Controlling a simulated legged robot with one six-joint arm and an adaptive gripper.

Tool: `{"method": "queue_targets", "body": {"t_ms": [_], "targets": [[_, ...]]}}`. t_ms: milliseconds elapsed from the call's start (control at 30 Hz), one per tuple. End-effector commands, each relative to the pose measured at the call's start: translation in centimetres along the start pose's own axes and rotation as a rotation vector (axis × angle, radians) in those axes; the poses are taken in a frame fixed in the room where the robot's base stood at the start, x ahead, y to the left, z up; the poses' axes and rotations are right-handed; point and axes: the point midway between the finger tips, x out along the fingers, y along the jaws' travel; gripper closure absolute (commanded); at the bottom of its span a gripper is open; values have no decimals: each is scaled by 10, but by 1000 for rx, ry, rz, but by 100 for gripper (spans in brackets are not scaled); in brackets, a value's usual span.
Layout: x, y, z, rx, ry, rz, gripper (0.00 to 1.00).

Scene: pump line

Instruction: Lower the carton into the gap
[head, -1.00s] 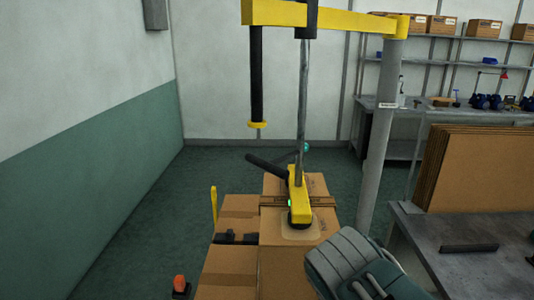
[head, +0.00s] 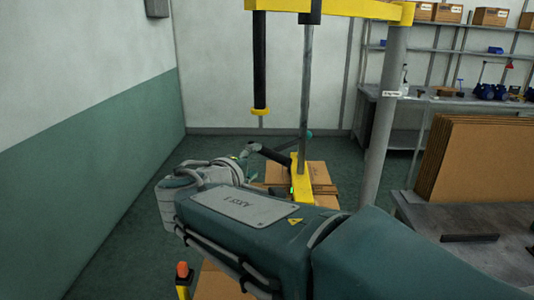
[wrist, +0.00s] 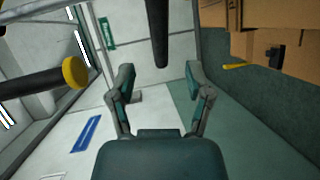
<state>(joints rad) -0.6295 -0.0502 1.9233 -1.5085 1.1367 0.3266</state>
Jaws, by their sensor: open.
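The carton (head: 322,179) is under the yellow lifter head (head: 299,178) on a hanging grey mast; my arm covers most of it in the head view. A black handle (head: 274,155) sticks out left from the lifter. My gripper (head: 249,163) is at the handle's left end. In the wrist view my gripper (wrist: 159,72) is open, and a black bar (wrist: 157,30), seemingly the handle, reaches between its fingertips. It does not visibly touch either finger. Cartons (wrist: 278,14) show at upper right of the wrist view. The gap is hidden by my arm.
A black tube with a yellow end (head: 260,75) hangs left of the mast. A grey post (head: 382,130) carries the yellow boom (head: 350,15). A table with flat cardboard (head: 475,155) stands right. An orange-topped post (head: 183,272) is at front left. The left floor is clear.

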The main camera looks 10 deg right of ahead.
Motion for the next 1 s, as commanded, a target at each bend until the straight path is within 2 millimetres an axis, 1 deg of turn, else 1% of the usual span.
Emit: {"method": "queue_targets", "body": {"t_ms": [33,200,300,400,533,767,800,867,900,933,1000], "targets": [[11,0,1,0,-5,0,35],[42,-1,0,-2,-4,-1,35],[57,-1,0,-1,-4,-2,35],[68,-1,-1,0,-2,-1,35],[75,-1,0,0,-2,-1,35],[75,-1,-1,0,0,-2,35],[75,-1,0,0,0,-2,44],[75,-1,0,0,0,-2,70],[75,-1,0,0,0,-2,88],[75,-1,0,0,0,-2,100],[75,-1,0,0,-1,-2,100]]}}
